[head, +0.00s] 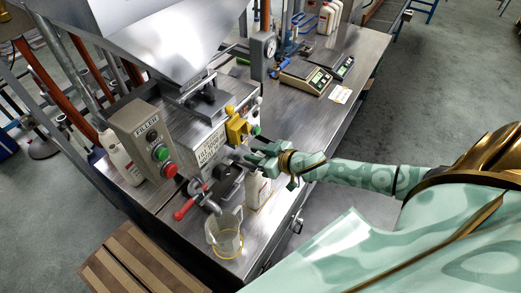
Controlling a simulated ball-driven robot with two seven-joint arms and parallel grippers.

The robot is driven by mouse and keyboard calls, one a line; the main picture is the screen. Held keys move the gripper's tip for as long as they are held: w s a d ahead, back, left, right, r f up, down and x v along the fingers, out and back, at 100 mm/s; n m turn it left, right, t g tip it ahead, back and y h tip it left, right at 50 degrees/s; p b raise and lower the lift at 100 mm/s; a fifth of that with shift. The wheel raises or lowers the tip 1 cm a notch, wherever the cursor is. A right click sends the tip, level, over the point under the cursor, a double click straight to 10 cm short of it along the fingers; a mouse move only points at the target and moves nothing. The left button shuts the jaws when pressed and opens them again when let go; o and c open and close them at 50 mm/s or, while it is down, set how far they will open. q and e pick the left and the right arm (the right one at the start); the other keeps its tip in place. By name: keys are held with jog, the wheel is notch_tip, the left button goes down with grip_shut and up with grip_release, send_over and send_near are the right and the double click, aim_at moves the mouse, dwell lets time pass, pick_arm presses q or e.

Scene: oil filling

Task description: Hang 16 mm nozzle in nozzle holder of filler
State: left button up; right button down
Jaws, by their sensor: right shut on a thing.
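The filler (206,143) stands on the left part of the metal bench, with a labelled front and a grey control box (147,140). My right gripper (256,153) reaches in from the right, close to the filler's front right side, just below a yellow part (237,128). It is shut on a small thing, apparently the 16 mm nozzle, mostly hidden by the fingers. I cannot make out the nozzle holder clearly. A spout with a red handle (187,207) sticks out of the filler's front. My left gripper is not in view.
A clear jug (226,235) stands below the spout. A white bottle (258,188) stands just under my right gripper. A wooden slatted platform (135,262) is at lower left. The bench's middle right is clear.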

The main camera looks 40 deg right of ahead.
jog(key=shift+w+a+f, duration=0.1)
jog(key=shift+w+a, duration=0.2)
jog(key=shift+w, duration=0.35)
jog(key=shift+w+a, duration=0.25)
jog(key=shift+w, duration=0.35)
jog(key=c, duration=1.1)
grip_release()
jog(key=v, duration=1.6)
jog(key=shift+s+d+f, duration=0.1)
jog(key=shift+s+d, duration=0.05)
jog(key=shift+d, duration=0.05)
